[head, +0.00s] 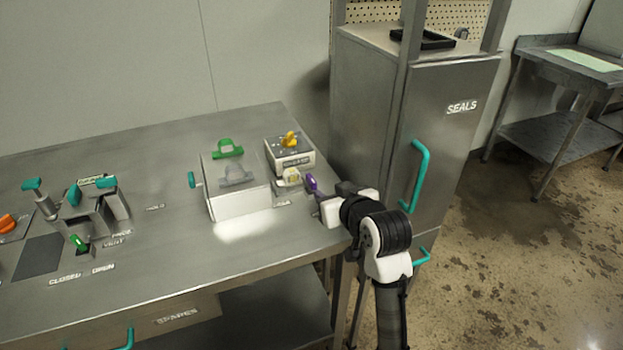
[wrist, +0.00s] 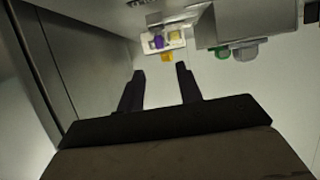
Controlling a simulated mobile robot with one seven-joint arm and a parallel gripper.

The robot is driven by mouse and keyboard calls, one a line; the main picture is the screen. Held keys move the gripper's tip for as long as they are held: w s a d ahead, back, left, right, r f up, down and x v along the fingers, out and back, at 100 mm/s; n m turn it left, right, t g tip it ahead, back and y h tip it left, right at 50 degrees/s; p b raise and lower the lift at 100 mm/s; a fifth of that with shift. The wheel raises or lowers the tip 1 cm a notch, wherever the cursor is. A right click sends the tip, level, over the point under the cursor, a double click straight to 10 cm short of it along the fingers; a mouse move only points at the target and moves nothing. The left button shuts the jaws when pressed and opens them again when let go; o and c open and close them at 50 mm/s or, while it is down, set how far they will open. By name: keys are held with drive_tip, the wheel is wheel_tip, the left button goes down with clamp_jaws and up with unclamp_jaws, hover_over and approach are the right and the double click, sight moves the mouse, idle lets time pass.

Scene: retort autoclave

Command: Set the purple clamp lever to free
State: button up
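The purple clamp lever (head: 312,184) is near the right end of the steel bench, beside a small pale block. In the wrist view its purple end (wrist: 158,42) shows beyond the fingertips, in front of a white plate with a pale yellow part. My gripper (wrist: 161,73) is open, with nothing between its two dark fingers. In the head view my gripper (head: 319,212) is at the bench's right edge, just right of and nearer than the lever. The lever's base is partly hidden, and I cannot read its setting label.
A white box with a clear top (head: 238,199) and green handle (head: 227,148) stands left of the lever. A grey box (head: 290,156) with a yellow knob (head: 290,138) stands behind. The SEALS cabinet (head: 455,150) is close on the right.

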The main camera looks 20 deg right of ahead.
sight(313, 182)
drive_tip(key=p+x, duration=0.2)
drive_tip(key=x, duration=0.9)
clamp_jaws()
drive_tip(key=shift+a, duration=0.1)
